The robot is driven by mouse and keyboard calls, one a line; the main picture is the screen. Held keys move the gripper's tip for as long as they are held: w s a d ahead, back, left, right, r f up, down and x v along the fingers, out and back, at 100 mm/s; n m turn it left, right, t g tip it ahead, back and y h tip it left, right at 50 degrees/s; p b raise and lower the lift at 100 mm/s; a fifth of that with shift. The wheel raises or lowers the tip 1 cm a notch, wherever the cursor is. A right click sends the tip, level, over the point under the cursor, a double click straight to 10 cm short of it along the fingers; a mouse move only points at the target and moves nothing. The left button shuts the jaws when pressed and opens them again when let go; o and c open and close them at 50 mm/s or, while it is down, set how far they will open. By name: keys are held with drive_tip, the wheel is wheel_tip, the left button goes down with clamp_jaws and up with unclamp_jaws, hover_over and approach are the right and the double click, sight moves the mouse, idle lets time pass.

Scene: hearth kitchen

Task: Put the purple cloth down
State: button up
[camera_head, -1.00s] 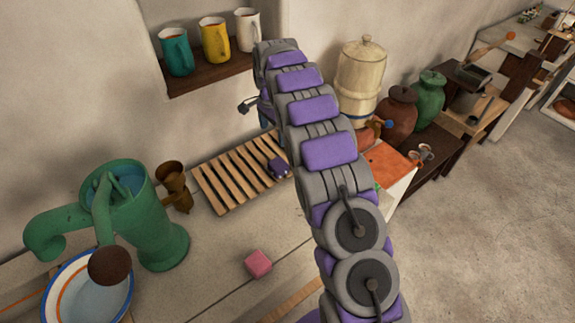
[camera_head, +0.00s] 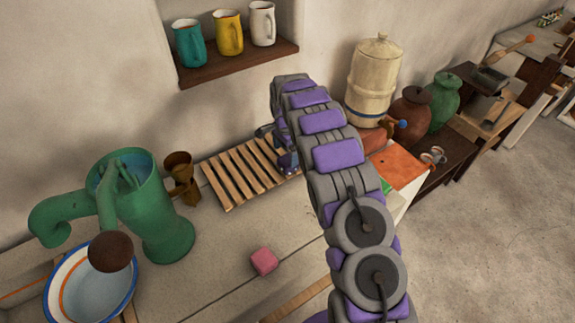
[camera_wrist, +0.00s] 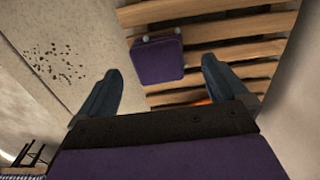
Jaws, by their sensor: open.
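The purple cloth (camera_wrist: 158,62) looks like a small folded square with pale round spots at its edge. It lies on the slatted wooden rack (camera_wrist: 225,50), near the rack's edge. In the head view the cloth (camera_head: 287,161) is at the right end of the rack (camera_head: 228,178), partly hidden by my arm. My gripper (camera_wrist: 162,68) is open, and its two dark blue fingers appear on either side of the cloth with gaps between. In the head view my gripper (camera_head: 270,136) is low over the rack, partly behind my arm. I cannot tell the height between fingers and cloth.
A green pump-like jug (camera_head: 150,215), a brown cup (camera_head: 180,175) and a blue-rimmed basin (camera_head: 92,285) stand left. A pink block (camera_head: 264,261) lies on the counter (camera_head: 215,250). Mugs (camera_head: 228,32) stand on a wall shelf. A cream canister (camera_head: 374,80) stands right of my arm.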

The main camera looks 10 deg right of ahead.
sight(288, 160)
drive_tip(key=f, duration=0.1)
drive_tip(key=f+b, duration=0.1)
drive_tip(key=f, duration=0.1)
drive_tip(key=d+f, duration=0.1)
drive_tip(key=f, duration=0.1)
drive_tip(key=shift+w+f, duration=0.1)
drive_tip(key=shift+a, duration=0.1)
drive_tip(key=c, duration=1.2)
